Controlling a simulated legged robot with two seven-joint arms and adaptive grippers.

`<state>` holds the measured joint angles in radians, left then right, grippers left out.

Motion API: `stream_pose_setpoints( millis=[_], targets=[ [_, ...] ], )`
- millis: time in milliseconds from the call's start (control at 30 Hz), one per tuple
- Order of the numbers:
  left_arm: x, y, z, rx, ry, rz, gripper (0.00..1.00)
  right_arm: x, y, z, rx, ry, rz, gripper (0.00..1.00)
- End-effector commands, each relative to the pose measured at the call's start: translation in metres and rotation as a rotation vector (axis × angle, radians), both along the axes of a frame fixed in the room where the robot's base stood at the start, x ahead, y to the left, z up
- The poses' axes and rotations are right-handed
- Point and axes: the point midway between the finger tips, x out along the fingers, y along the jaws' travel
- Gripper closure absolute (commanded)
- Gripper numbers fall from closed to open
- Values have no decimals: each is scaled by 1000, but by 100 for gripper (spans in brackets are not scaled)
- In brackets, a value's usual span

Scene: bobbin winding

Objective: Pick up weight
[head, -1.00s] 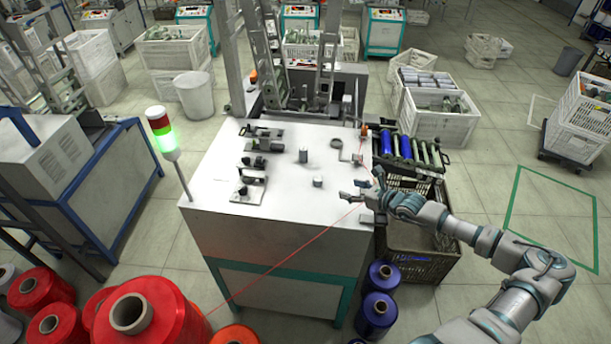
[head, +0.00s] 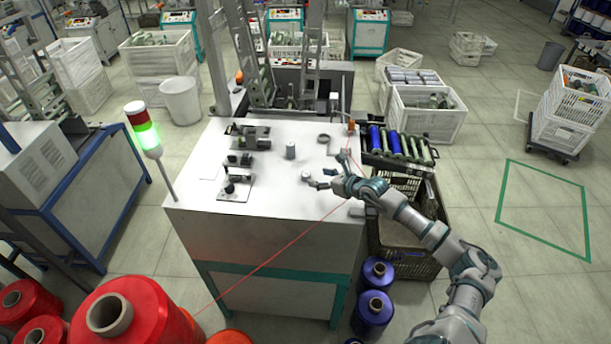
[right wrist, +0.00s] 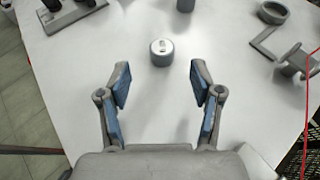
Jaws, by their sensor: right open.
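A small grey cylindrical weight (head: 306,175) with a pale top stands upright on the white table top (head: 240,205). In the right wrist view the weight (right wrist: 162,52) is centred just beyond the fingertips. My right gripper (head: 327,170) is over the table, to the right of the weight. Its two blue-padded fingers are spread wide with nothing between them, as the right wrist view (right wrist: 159,80) shows. The gripper is apart from the weight. My left gripper is not in view.
A second grey cylinder (head: 290,150) stands behind the weight. Dark fixtures (head: 237,180) are at the left, a grey ring (head: 324,138) at the back right. A red thread (head: 290,245) runs diagonally across the table's front. A rack of blue bobbins (head: 377,140) adjoins the right edge.

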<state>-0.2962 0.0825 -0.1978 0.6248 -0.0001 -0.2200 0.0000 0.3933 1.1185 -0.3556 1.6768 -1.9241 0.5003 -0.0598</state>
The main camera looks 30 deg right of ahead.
Motion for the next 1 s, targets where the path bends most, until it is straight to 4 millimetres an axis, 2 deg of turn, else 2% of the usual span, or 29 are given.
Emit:
stream_pose_setpoints(
  millis=[100,267,600,867,1000],
  targets=[
    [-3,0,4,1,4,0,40,17,4,-5,3,-2,-1,35],
    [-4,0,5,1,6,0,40,25,7,-10,1,-1,0,35],
    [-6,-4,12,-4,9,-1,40,67,21,-28,-1,-1,-1,35],
    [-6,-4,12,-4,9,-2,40,68,19,-31,-2,-2,0,35],
    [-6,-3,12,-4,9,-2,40,69,19,-31,-1,-1,-1,68]
  ],
)
